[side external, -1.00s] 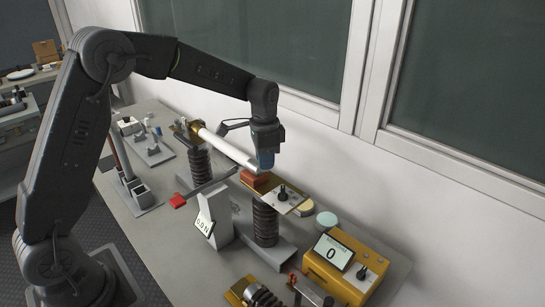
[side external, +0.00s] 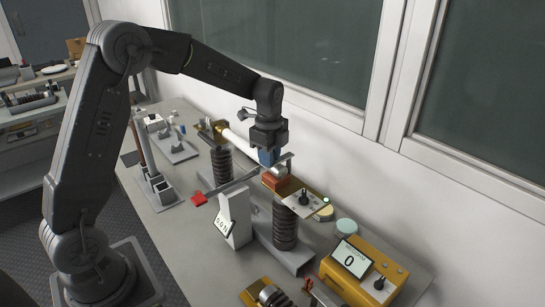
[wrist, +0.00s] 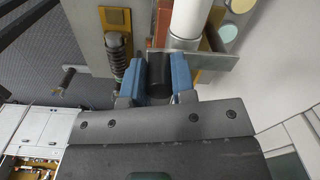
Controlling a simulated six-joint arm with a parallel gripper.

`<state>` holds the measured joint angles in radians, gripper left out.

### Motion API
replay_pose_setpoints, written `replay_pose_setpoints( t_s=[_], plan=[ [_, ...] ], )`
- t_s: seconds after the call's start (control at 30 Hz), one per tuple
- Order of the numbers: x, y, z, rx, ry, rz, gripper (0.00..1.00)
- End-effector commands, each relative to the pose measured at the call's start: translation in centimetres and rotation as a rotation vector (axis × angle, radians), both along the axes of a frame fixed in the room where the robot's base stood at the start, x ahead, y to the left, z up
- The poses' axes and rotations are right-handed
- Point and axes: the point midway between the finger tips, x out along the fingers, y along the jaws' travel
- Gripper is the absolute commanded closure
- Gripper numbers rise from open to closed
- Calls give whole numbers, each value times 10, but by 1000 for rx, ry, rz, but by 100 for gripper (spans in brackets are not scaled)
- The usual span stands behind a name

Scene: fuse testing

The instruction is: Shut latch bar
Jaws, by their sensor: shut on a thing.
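My gripper (wrist: 161,80) is shut, its blue fingers on either side of the black grip (wrist: 158,74) of the latch bar. The bar is a flat grey metal strip (wrist: 217,61) running to the right from behind the grip, across the end of the white fuse tube (wrist: 190,20). In the side view my gripper (side external: 268,157) is just above the right end clamp, with its brick-red block (side external: 274,182). The grey bar (side external: 283,160) shows there beside the fingers. The fuse tube (side external: 235,138) is partly behind the gripper; whether the bar touches its seat is hidden.
A yellow meter box (side external: 365,275) reading 0 stands at the front right. The wall is close behind.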

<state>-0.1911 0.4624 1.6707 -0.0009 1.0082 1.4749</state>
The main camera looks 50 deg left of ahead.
Motion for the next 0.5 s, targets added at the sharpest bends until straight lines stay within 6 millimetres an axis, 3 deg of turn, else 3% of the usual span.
replay_pose_setpoints(
  t_s=[0.5],
  plan=[
    [-1, 4, -1, 3, 4, -43, 100]
  ],
)
